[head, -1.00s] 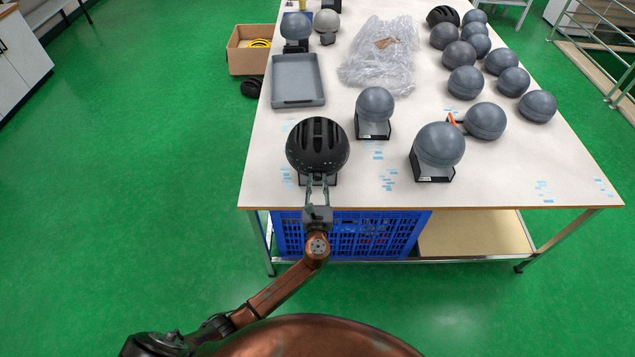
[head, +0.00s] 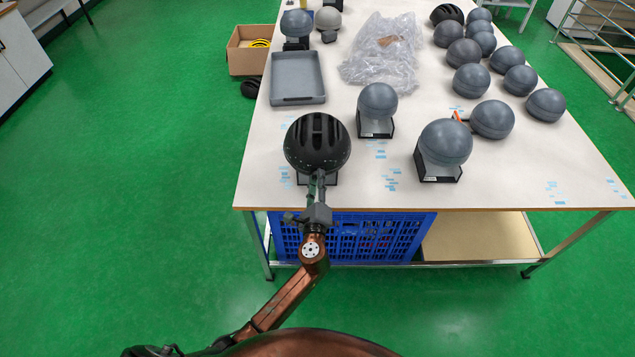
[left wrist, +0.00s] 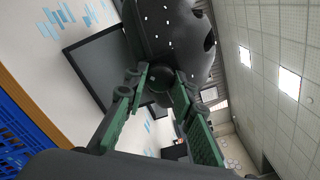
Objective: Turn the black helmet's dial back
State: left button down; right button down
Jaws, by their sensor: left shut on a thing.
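The black helmet (head: 317,142) sits on a stand (head: 331,181) near the table's front left edge. In the left wrist view the helmet (left wrist: 170,35) fills the top middle, with its dial (left wrist: 160,80) at its lower back. My left gripper (head: 317,182) reaches it from the front. In the left wrist view its green-padded fingers (left wrist: 160,86) are shut on the dial, one on each side. The gripper looks turned, so its fingers nearly overlap in the head view. Fine dial marks are too small to see. My right gripper is not in view.
Several grey headforms (head: 445,143) stand on the right half of the table (head: 300,197). A grey tray (head: 298,99) and a clear plastic bag (head: 375,70) lie behind the helmet. A blue crate (head: 365,236) is under the table's front edge.

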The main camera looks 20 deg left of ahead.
pick_arm(q)
jog(key=shift+n+b, duration=2.6)
jog(key=shift+n, duration=1.5)
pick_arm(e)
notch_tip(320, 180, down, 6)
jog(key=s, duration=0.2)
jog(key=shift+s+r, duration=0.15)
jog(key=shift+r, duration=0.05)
pick_arm(q)
jog(key=c, duration=1.6)
grip_release()
notch_tip(320, 180, up, 10)
